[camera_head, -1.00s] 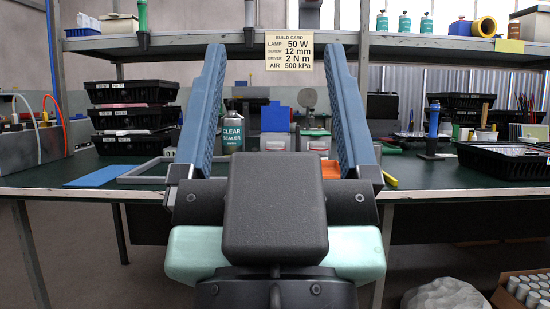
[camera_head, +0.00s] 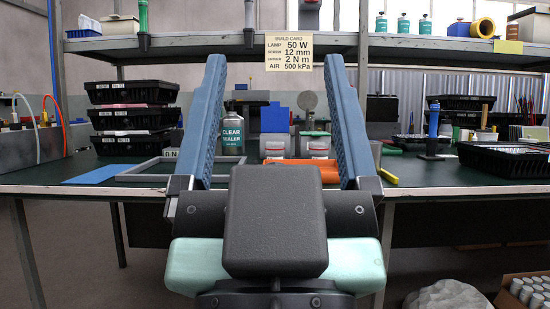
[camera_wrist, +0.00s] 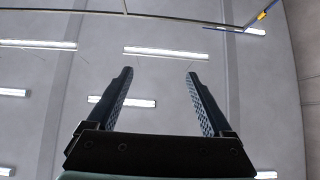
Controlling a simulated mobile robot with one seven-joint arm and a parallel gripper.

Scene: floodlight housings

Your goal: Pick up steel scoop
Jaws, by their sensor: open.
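My gripper (camera_head: 275,60) is open, its two blue ribbed fingers pointing up in front of the bench with nothing between them. In the wrist view my gripper (camera_wrist: 159,74) is also open and empty, against the ceiling. A grey round-headed metal piece (camera_head: 308,101) stands upright at the back of the bench, seen between the fingers and well beyond them. It may be the steel scoop, but it is too small to be sure. No other scoop can be made out.
A green-topped bench (camera_head: 420,176) spans the view under a shelf (camera_head: 410,43). Stacked black trays (camera_head: 133,119) stand left; a black crate (camera_head: 505,160) sits right.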

